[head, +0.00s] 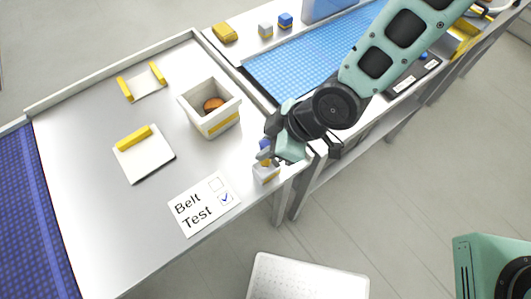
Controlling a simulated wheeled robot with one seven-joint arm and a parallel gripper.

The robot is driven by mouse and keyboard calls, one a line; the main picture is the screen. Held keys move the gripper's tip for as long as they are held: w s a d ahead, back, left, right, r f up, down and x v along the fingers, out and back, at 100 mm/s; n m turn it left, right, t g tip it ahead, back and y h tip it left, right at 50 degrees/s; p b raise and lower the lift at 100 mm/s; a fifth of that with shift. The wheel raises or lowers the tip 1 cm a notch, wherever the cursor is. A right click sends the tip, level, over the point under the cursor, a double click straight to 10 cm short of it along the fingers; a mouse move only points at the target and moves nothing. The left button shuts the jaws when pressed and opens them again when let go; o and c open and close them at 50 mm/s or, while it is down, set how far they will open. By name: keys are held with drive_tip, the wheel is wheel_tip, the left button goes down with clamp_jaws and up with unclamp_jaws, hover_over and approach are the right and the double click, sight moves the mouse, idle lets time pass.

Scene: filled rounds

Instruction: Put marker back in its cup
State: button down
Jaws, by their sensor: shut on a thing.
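My gripper (269,157) is at the right edge of the grey table, above a small white cup (266,176) with some yellow on it. It is shut on a small blue piece (265,144), which seems to be the marker. Most of the marker is hidden by the fingers, so I cannot tell its tilt or whether its lower end is inside the cup. The gripper also hides part of the cup.
A white bin (226,122) with a brown round thing inside stands left of my gripper. A "Belt Test" card (205,204), a white plate with a yellow bar (145,165) and a yellow-ended holder (143,84) lie on the table. A blue mat (300,65) lies behind.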

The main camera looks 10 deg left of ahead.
drive_tip(key=shift+f+p, duration=0.5)
drive_tip(key=shift+f, duration=1.7)
drive_tip(key=shift+f, duration=0.15)
drive_tip(key=c, duration=1.3)
unclamp_jaws()
drive_tip(key=shift+o, duration=0.2)
drive_tip(key=shift+w+d+r, duration=0.1)
drive_tip(key=shift+d+r, duration=0.05)
drive_tip(key=shift+r, duration=0.25)
drive_tip(key=v, duration=1.1)
drive_tip(key=shift+r+b, duration=0.25)
drive_tip(key=shift+b, duration=0.2)
drive_tip(key=shift+d, duration=0.2)
